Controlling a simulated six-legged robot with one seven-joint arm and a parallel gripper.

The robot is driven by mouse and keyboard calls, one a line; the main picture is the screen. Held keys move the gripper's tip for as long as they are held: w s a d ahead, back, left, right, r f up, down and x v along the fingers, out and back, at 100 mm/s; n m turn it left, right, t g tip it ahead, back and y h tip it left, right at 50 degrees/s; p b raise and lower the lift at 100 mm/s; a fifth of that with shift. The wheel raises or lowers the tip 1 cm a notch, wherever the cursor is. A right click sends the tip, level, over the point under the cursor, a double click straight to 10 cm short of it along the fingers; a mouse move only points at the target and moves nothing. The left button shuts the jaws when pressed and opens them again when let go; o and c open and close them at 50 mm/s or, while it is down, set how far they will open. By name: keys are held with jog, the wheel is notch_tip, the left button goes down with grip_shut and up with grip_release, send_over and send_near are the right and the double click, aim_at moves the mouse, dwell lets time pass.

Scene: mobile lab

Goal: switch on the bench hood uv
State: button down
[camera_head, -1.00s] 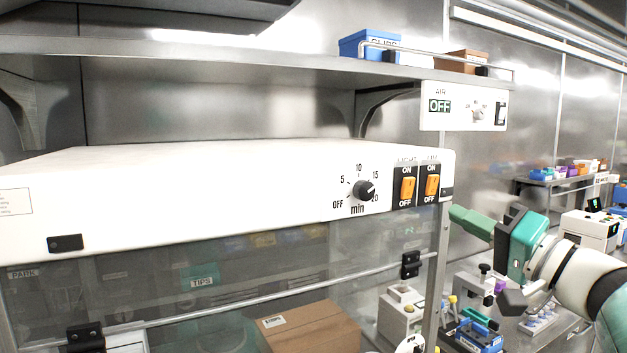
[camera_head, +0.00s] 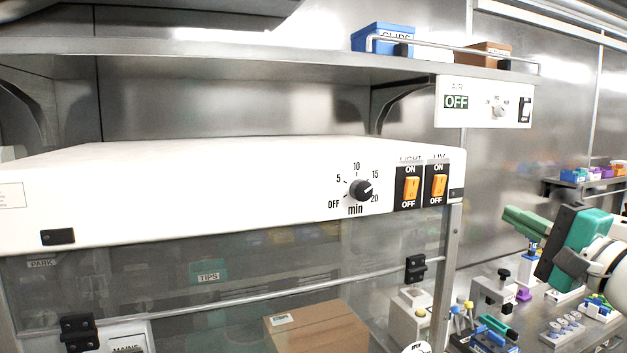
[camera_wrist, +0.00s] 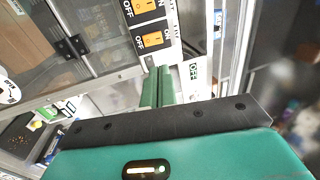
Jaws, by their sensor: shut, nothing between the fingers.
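The bench hood's white front panel (camera_head: 200,195) carries a timer knob (camera_head: 360,189) and two orange rocker switches in black plates. The right-hand one is the UV switch (camera_head: 438,186), beside the light switch (camera_head: 411,188). Both have ON above and OFF below; I cannot tell their rocker positions surely. In the wrist view the UV switch (camera_wrist: 153,40) is the one nearer the fingers, with the light switch (camera_wrist: 143,5) beyond. My gripper (camera_head: 506,213), with green fingers, is shut and empty, right of the panel's end and touching nothing. Its fingertips (camera_wrist: 158,70) also show in the wrist view.
A shelf (camera_head: 250,60) above the hood holds a blue clips box (camera_head: 383,38) and a brown box (camera_head: 488,54). An air control box (camera_head: 483,102) reading OFF hangs under it. The hood's glass (camera_head: 230,290) is below the panel. Lab items crowd the bench at lower right.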

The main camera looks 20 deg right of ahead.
aim_at(442, 178)
jog(key=w+r, duration=0.1)
jog(key=w, duration=0.8)
jog(key=w+r, duration=0.1)
jog(key=w, duration=0.3)
jog(key=shift+w+a+r, duration=0.25)
jog(key=shift+w+r, duration=0.1)
jog(key=shift+w, duration=0.05)
jog(key=shift+w, duration=0.1)
